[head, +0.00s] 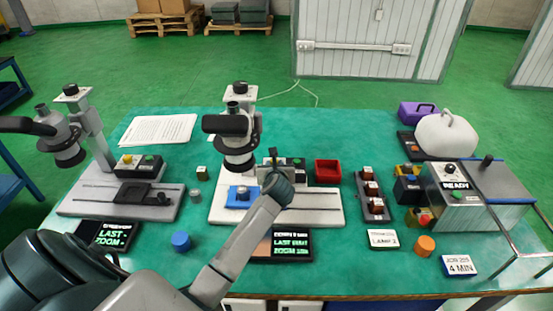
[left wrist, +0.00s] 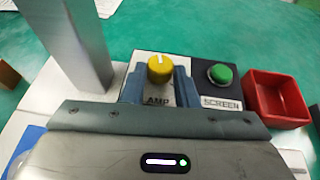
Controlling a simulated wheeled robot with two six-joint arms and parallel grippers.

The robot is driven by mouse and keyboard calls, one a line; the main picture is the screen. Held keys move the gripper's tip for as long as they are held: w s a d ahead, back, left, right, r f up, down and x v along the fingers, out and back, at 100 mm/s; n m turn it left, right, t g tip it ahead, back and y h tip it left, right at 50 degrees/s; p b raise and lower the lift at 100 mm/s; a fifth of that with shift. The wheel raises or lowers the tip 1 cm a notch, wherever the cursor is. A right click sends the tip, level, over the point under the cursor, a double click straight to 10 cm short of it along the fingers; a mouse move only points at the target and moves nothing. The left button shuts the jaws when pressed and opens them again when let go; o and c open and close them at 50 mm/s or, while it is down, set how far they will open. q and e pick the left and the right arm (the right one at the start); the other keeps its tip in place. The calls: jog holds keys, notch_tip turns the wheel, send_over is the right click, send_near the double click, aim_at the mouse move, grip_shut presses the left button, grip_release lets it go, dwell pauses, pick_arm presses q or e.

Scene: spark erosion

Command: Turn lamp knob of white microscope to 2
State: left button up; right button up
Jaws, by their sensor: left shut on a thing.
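The white microscope (head: 240,130) stands mid-table on a pale base. In the left wrist view its control box carries a yellow lamp knob (left wrist: 160,66) with a white mark pointing up, away from me. The label below reads "AMP", its first letter covered. My left gripper (left wrist: 159,84) is shut on the knob, one blue-grey finger on each side. No scale numbers can be read. In the head view my left gripper (head: 272,160) reaches the box from the front and hides the knob. My right gripper is not in view.
A green SCREEN button (left wrist: 221,74) sits right of the knob, beside a red tray (head: 328,171). A second microscope (head: 68,150) with its own yellow knob stands left. A card (head: 383,238) seems to read "LAMP 2". A screen (head: 291,244) lies in front.

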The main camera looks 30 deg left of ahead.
pick_arm(q)
jog(key=shift+s+a+r+m+t+h+p, duration=0.15)
jog(key=shift+m+t+h+p, duration=0.1)
jog(key=shift+m+h+p, duration=0.25)
jog(key=shift+a+m+t+h+p, duration=0.1)
jog(key=shift+m+t+h+p, duration=0.2)
jog(key=shift+h+p, duration=0.3)
jog(key=shift+m+h+p, duration=0.3)
jog(key=shift+m+p, duration=0.1)
jog(key=shift+p, duration=0.1)
jog(key=shift+f+t, duration=0.2)
jog(key=shift+t, duration=0.05)
jog(key=o, duration=1)
